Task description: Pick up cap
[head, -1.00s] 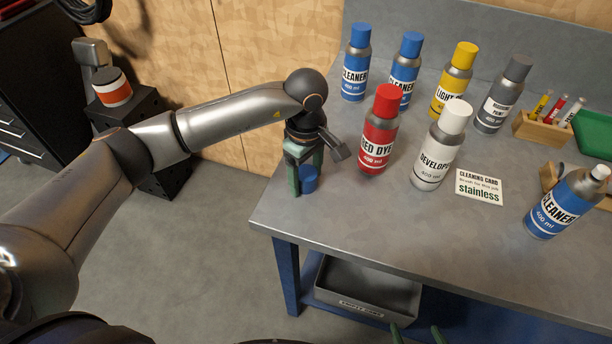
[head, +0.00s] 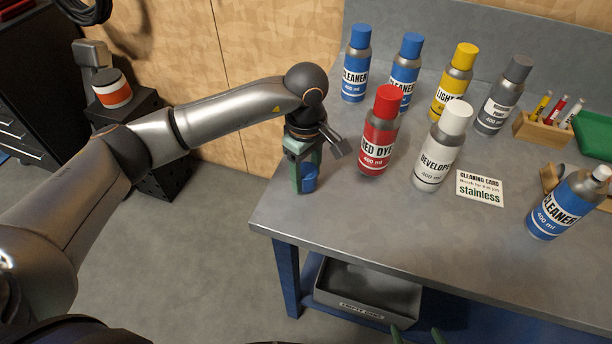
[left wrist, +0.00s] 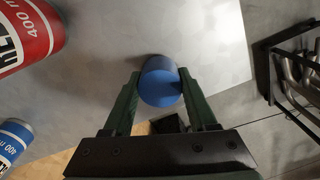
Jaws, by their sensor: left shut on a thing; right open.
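The blue cap (head: 309,184) is near the left edge of the metal table, between the green fingers of my left gripper (head: 306,180). In the left wrist view the cap (left wrist: 160,82) sits between both fingertips (left wrist: 160,86), which are shut on it. Whether the cap still touches the table top is hard to tell. An uncapped blue cleaner can (head: 562,205) with a pale nozzle stands at the right of the table. My right gripper (head: 415,336) shows only its fingertips at the bottom edge of the head view, open and empty.
A red dye can (head: 378,140) and a white-capped developer can (head: 440,155) stand just right of my left gripper. More cans stand behind. A cleaning card (head: 480,188) lies flat on the table. A grey bin (head: 365,300) sits below. The front table area is clear.

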